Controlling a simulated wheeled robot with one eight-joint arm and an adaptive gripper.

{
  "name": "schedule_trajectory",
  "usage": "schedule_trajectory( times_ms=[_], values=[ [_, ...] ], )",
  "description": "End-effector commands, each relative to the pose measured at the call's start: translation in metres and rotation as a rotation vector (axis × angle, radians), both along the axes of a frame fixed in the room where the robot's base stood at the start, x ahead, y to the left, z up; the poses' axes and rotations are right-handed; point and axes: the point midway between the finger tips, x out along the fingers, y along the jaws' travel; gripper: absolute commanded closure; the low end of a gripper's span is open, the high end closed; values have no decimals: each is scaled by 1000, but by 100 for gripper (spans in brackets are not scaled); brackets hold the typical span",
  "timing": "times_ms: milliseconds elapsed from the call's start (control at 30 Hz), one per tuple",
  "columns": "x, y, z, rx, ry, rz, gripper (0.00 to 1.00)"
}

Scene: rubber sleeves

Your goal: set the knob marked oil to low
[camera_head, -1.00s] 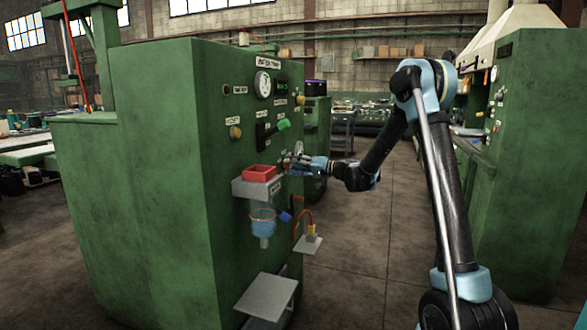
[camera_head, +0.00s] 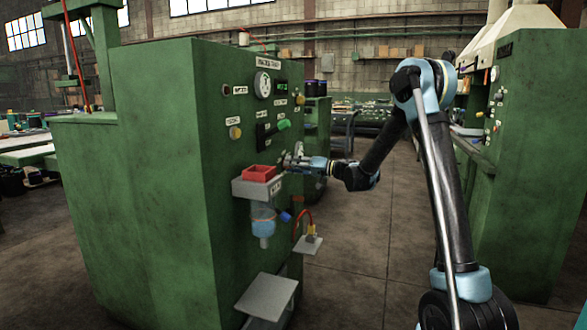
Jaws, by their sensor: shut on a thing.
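The oil marking and the low mark cannot be read at this size.
A second green machine (camera_head: 535,150) stands at right. The floor between them is clear.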

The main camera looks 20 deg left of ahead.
Motion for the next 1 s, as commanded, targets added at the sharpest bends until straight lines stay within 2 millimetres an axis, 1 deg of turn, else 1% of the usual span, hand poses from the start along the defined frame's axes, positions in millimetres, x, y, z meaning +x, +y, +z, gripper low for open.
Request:
schedule_trajectory(
  times_ms=[233,267,300,333,633,733,867,1000],
  values=[
    [1,-1,-1,-3,-3,-3,92],
    [1,-1,-2,-3,-3,-3,61],
    [1,-1,-1,-3,-2,-3,52],
    [1,0,-1,-3,-2,-3,47],
    [0,0,-1,-2,-1,-1,47],
    [0,-4,-1,-2,-1,-1,47],
    [0,-17,-1,-1,-1,-3,47],
    [-1,-42,-1,-1,-1,-5,47]
  ],
)
